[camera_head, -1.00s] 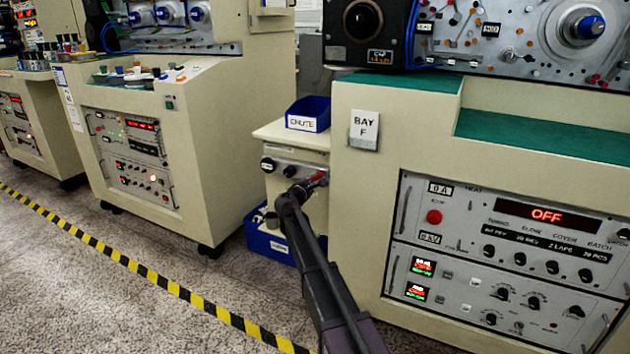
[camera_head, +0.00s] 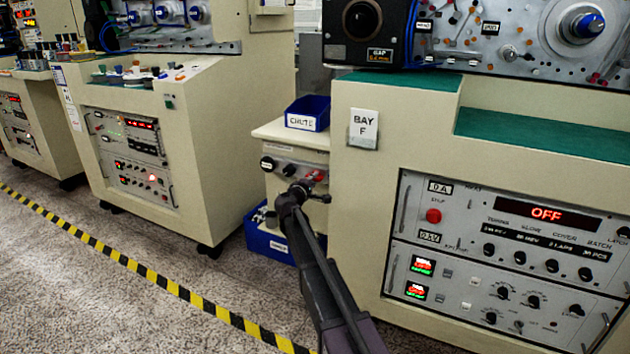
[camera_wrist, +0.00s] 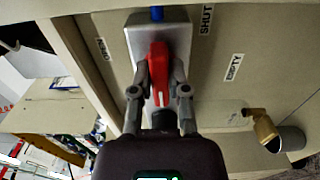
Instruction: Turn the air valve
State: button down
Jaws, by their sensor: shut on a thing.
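The air valve has a red lever (camera_wrist: 158,62) on a grey metal body (camera_wrist: 141,30), with a blue tube (camera_wrist: 157,13) at its top end in the wrist view. My gripper (camera_wrist: 160,82) is shut on the red lever, with one finger on each side. In the wrist view the lever lies along the body. A SHUT label (camera_wrist: 206,19) is beside the valve on the panel. In the head view the red lever (camera_head: 316,175) shows small on the front of the low cabinet, partly hidden by my gripper (camera_head: 303,187).
An EMPTY label (camera_wrist: 234,67) and a brass fitting (camera_wrist: 263,128) are to the right in the wrist view. The BAY F machine (camera_head: 352,200) stands close on the right. A blue bin (camera_head: 262,240) is below, and a blue CHUTE tray (camera_head: 308,113) above.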

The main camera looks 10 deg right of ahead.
jog(key=shift+s+d, duration=0.15)
jog(key=shift+d, duration=0.05)
jog(key=c, duration=0.6)
grip_release()
jog(key=shift+a, duration=0.1)
jog(key=v, duration=1.2)
